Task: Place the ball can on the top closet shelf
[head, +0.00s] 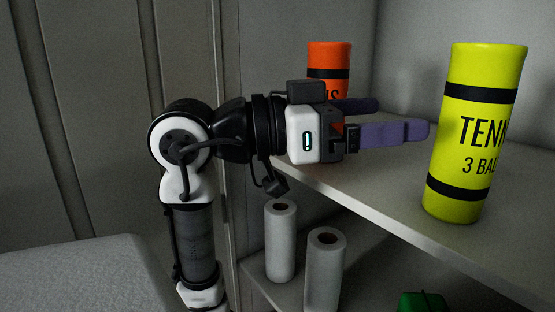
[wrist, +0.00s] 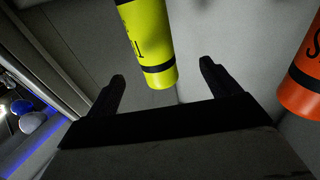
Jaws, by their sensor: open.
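A yellow-green ball can (head: 470,125) with black bands stands upright on a pale closet shelf (head: 375,190), near its front edge. An orange can (head: 328,58) with black bands stands further back on the same shelf, partly hidden behind my gripper. My gripper (head: 403,116) is open and empty above the shelf, its fingers pointing right, the nearer tip just left of the yellow can. In the wrist view the yellow can (wrist: 152,45) shows between the two fingers, its top cut off by the frame. The orange can (wrist: 303,80) is at the right edge there.
Two white rolls (head: 281,240) (head: 325,268) stand on a lower shelf. A green object (head: 423,302) shows at the bottom edge. Tall panels (head: 95,100) stand behind and left of my arm. A grey textured surface (head: 70,275) lies at lower left.

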